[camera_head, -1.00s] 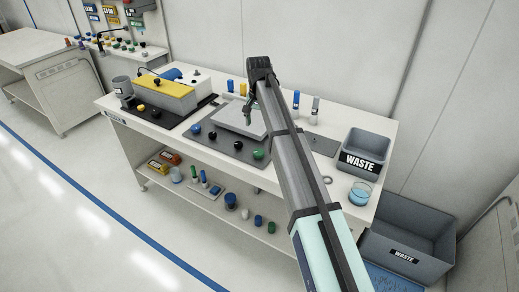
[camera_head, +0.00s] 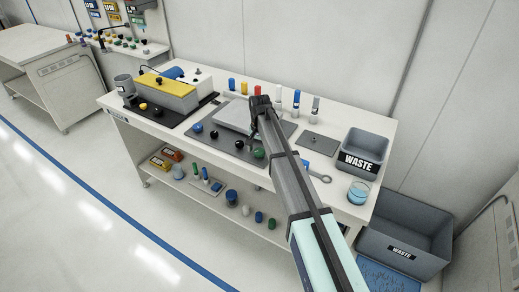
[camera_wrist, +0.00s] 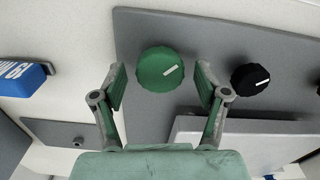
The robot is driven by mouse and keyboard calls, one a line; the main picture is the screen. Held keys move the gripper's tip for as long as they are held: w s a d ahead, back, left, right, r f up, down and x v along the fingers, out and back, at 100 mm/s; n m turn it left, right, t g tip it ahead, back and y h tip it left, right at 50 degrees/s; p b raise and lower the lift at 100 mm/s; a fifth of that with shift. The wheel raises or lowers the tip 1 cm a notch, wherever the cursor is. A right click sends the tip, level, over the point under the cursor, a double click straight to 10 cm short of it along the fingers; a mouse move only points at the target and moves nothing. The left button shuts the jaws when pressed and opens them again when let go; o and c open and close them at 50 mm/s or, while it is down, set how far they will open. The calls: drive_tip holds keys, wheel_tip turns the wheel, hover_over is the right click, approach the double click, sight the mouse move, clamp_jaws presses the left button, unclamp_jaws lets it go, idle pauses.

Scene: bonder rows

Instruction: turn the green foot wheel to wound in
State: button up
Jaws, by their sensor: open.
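The green foot wheel (camera_wrist: 158,69) is a round ribbed knob with a white pointer mark, on a grey plate (camera_wrist: 190,25) in the wrist view. My gripper (camera_wrist: 160,95) is open, with one finger on each side of the wheel's near edge. I cannot tell whether the fingers touch it. In the head view the green wheel (camera_head: 259,153) sits at the front right corner of the grey plate, and my gripper (camera_head: 256,138) hangs just behind it, partly hidden by my arm. The pointer slants toward the upper right in the wrist view.
A black knob (camera_wrist: 250,79) is close beside my right finger in the wrist view. A pale raised block (camera_head: 236,115) stands on the plate.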

drive_tip(key=shift+c, duration=0.4)
drive_tip(key=c, duration=1.1)
drive_tip(key=shift+n, duration=0.4)
drive_tip(key=n+b, duration=0.1)
drive_tip(key=n, duration=0.2)
drive_tip(key=shift+n, duration=0.4)
drive_tip(key=n+b, duration=0.1)
drive_tip(key=n, duration=0.4)
drive_tip(key=shift+n, duration=0.3)
drive_tip(key=n, duration=0.5)
drive_tip(key=shift+b, duration=0.35)
drive_tip(key=n, duration=0.5)
drive_tip(key=shift+n, duration=0.3)
